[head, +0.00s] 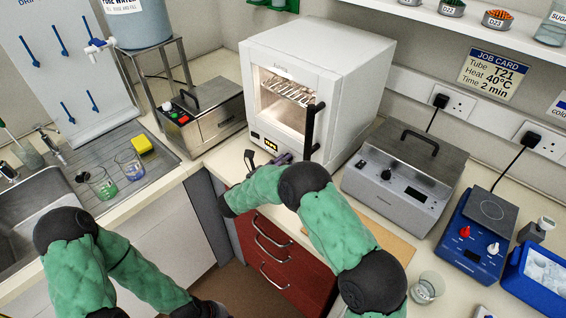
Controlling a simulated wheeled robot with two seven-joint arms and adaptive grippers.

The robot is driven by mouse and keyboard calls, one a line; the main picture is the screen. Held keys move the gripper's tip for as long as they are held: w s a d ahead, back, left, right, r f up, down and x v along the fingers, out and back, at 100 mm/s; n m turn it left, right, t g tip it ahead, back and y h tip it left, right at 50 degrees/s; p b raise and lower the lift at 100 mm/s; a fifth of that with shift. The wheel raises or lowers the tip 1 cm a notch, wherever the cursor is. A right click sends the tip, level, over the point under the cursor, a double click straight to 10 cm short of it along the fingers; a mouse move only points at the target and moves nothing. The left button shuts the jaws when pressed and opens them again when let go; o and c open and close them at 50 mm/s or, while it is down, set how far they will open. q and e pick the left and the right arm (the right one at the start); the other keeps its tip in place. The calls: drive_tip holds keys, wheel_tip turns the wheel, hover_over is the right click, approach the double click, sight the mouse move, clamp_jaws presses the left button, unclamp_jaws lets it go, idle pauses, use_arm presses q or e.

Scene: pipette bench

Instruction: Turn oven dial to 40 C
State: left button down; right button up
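The white oven (345,65) stands at the back middle of the bench, with a lit window (283,95) and a black upright door handle (313,130). A small yellow display (271,143) sits low on its front. My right gripper (266,160) is at the lower front of the oven, just under the display, its dark fingers partly hidden by my own wrist. I cannot make out the dial; the gripper and wrist cover that area. Whether the fingers touch anything is unclear.
A wall job card (492,74) reads Tube T21, Heat 40°C, Time 2 min. A grey bath (210,115) stands left of the oven. A grey dial box (400,180) and blue hotplate (480,235) stand right. Red drawers (275,250) are below.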

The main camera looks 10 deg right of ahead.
clamp_jaws()
drive_tip(key=n, duration=0.3)
drive_tip(key=shift+n+p, duration=0.75)
drive_tip(key=shift+n, duration=1.15)
drive_tip(key=o, duration=0.9)
unclamp_jaws()
drive_tip(key=shift+c, duration=0.2)
